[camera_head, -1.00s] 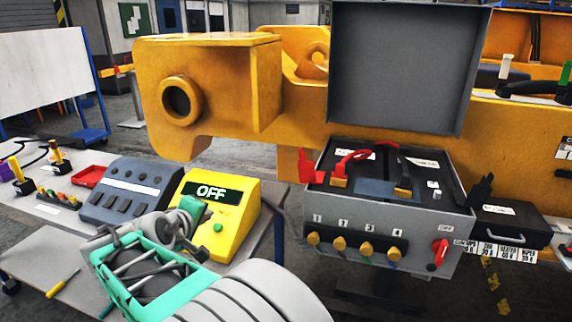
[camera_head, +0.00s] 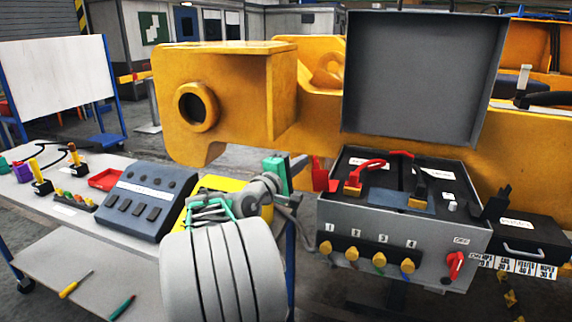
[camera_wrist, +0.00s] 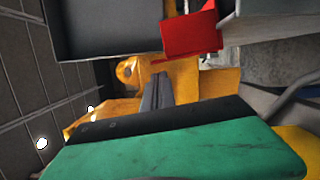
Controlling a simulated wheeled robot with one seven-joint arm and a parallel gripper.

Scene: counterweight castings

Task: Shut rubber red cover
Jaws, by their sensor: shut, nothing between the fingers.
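A red cover (camera_head: 320,174) stands out from the upper left edge of an open grey box (camera_head: 345,222). In the wrist view the red cover (camera_wrist: 192,36) shows large, just above and right of my fingers, beside the box. My gripper (camera_head: 300,164) is shut and empty, left of the red cover and at about its height. In the wrist view the closed fingers (camera_wrist: 157,88) point toward the yellow casting below the cover. They look apart from the cover, though the exact gap is unclear.
The box's grey lid (camera_head: 425,75) stands raised. Red and black leads (camera_head: 400,165) lie inside; knobs (camera_head: 380,258) line the front. A yellow casting (camera_head: 240,90) is behind. My arm partly hides a yellow display unit (camera_head: 212,184) beside a dark button console (camera_head: 148,200).

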